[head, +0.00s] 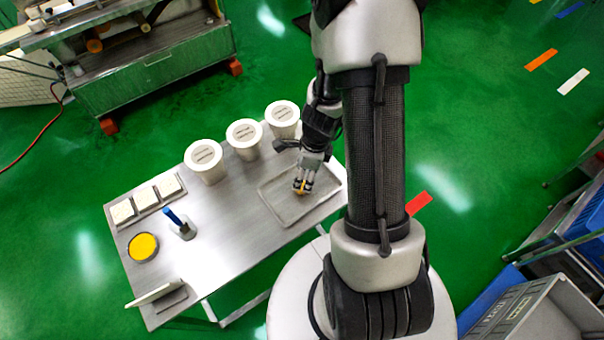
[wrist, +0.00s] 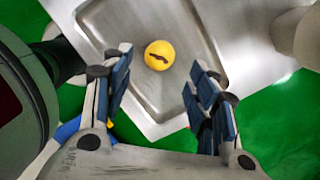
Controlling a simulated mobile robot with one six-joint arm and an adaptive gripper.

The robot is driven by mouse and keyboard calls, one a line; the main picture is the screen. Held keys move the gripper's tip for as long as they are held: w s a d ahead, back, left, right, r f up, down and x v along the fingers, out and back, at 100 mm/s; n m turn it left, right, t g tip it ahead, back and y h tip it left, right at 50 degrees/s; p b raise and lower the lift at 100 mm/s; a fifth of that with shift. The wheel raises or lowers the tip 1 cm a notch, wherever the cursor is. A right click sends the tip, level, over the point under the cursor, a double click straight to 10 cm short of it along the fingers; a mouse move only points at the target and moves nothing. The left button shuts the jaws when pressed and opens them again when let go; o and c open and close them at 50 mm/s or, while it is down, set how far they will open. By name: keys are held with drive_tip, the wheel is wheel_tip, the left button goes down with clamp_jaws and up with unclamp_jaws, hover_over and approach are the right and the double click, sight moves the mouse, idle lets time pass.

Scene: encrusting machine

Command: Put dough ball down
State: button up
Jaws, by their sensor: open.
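The dough ball (wrist: 159,55) is yellow with a dark mark on top. In the wrist view it lies on the metal tray (wrist: 128,88), between and beyond my open fingers, with clear gaps on both sides. My gripper (wrist: 160,66) is open and points down at the tray. In the head view my gripper (head: 303,184) is low over the tray (head: 283,217) at the right end of the table, and only a small yellow patch of the ball shows at the fingertips.
Several things stand on the steel table (head: 225,250): white tubs (head: 204,160) behind, square white containers (head: 145,198) at left, a yellow round dish (head: 143,246) and a blue-handled tool (head: 175,219). A machine (head: 150,65) stands back left. The table's middle front is bare.

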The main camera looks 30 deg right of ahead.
drive_tip(key=a+r+n+t+p, duration=0.1)
drive_tip(key=a+r+n, duration=0.25)
drive_tip(key=r, duration=0.45)
drive_tip(key=a+r+n+p, duration=0.1)
drive_tip(key=a+r+n, duration=0.1)
drive_tip(key=r+n, duration=0.4)
drive_tip(key=a+r+n+t+p, duration=0.1)
drive_tip(key=a+r+n, duration=0.15)
drive_tip(key=r, duration=0.65)
drive_tip(key=s+a+r+n+t+h, duration=0.1)
drive_tip(key=s+a+r+n, duration=0.2)
drive_tip(key=s+r+n, duration=0.8)
drive_tip(key=s+n, duration=0.1)
drive_tip(key=n, duration=0.2)
drive_tip(key=shift+s+a+r, duration=0.2)
drive_tip(key=shift+s+a, duration=0.1)
drive_tip(key=shift+s, duration=0.05)
wheel_tip(320, 180, down, 5)
drive_tip(key=b, duration=0.5)
drive_tip(key=shift+r, duration=0.2)
